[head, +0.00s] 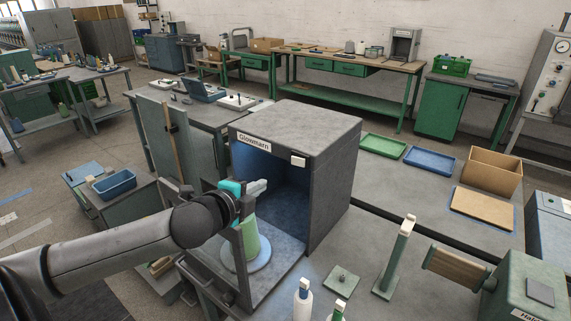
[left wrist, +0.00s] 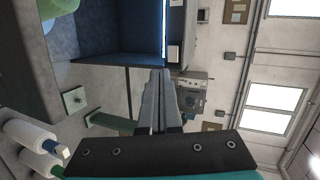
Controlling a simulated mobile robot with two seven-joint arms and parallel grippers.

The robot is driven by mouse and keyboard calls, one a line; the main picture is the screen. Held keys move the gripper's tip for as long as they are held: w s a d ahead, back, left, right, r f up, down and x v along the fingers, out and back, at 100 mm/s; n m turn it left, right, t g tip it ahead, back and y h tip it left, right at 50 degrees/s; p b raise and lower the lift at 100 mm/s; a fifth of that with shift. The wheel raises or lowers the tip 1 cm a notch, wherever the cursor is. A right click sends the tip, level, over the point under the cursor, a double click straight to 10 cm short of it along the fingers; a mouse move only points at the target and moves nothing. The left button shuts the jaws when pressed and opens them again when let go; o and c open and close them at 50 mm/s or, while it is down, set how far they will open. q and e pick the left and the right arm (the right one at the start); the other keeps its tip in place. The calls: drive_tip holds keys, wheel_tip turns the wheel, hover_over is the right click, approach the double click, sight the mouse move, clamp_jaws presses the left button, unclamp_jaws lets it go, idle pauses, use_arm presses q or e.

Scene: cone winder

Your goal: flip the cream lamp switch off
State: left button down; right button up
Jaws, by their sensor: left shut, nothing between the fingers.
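The cream lamp switch (head: 298,160) is a small pale block on the upper front edge of the grey booth (head: 310,125) labelled "Glowmarn", near its right corner. It also shows as a pale rectangle in the left wrist view (left wrist: 174,52). I cannot tell which way it is tipped. A blue glow fills the booth's inside, and a bright strip (left wrist: 164,20) shows beside the switch. My left gripper (head: 264,186) is shut and empty, in front of the booth opening, lower and to the left of the switch, apart from it. My right gripper is not in view.
A green yarn cone (head: 250,240) stands on a pale round disc in the booth, just below my left gripper. Green (head: 384,146) and blue (head: 430,161) trays lie to the right.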

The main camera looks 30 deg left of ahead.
use_arm(q)
drive_tip(key=shift+w+r+m, duration=0.3)
drive_tip(key=shift+r, duration=0.25)
drive_tip(key=shift+a+t, duration=0.1)
drive_tip(key=shift+t, duration=0.2)
drive_tip(key=p, duration=0.1)
approach(298, 162)
drive_tip(key=w+a+f, duration=0.2)
drive_tip(key=w, duration=0.4)
drive_tip(key=shift+a, duration=0.4)
